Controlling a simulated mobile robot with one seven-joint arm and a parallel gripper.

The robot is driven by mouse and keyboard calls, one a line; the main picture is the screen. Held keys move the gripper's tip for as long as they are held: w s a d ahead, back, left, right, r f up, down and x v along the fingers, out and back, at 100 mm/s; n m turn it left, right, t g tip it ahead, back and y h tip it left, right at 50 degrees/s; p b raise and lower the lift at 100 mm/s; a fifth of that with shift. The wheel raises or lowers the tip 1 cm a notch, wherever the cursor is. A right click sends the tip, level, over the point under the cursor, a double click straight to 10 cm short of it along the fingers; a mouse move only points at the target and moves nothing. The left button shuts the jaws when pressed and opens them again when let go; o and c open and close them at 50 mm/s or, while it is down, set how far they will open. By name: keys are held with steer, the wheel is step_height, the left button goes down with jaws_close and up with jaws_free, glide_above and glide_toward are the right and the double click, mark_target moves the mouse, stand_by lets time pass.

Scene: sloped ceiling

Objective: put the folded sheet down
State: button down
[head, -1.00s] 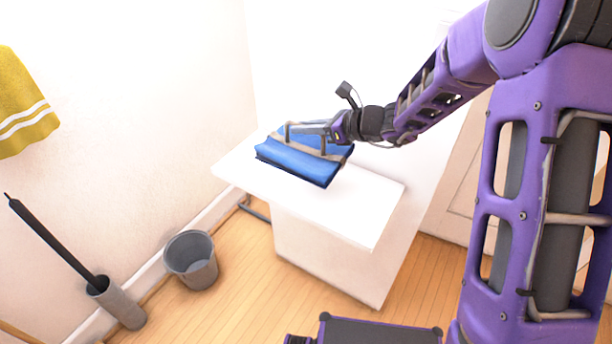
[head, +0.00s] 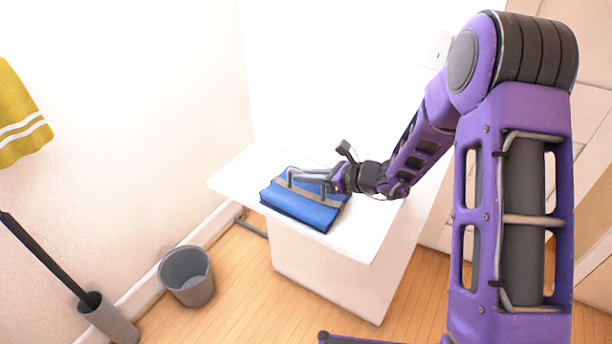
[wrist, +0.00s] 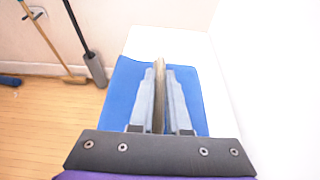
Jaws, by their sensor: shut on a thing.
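The folded sheet (head: 302,210) is blue with a tan band, lying roughly flat over the white tabletop (head: 350,243) in the head view. I cannot tell whether its underside touches the top all over. My gripper (head: 307,181) is shut on the sheet, reaching over it from the right. In the wrist view my gripper (wrist: 159,70) has its two fingers closed on a tan fold, with blue sheet (wrist: 125,95) spread on both sides. The white top (wrist: 205,55) shows beyond and to the right of it.
A grey bin (head: 187,277) and a dark-handled brush in a grey holder (head: 108,321) stand on the wooden floor to the left. A yellow towel (head: 20,115) hangs on the wall. A broom (wrist: 75,78) leans at left.

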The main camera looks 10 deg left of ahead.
steer(key=shift+f, duration=0.15)
steer(key=c, duration=0.9)
jaws_free()
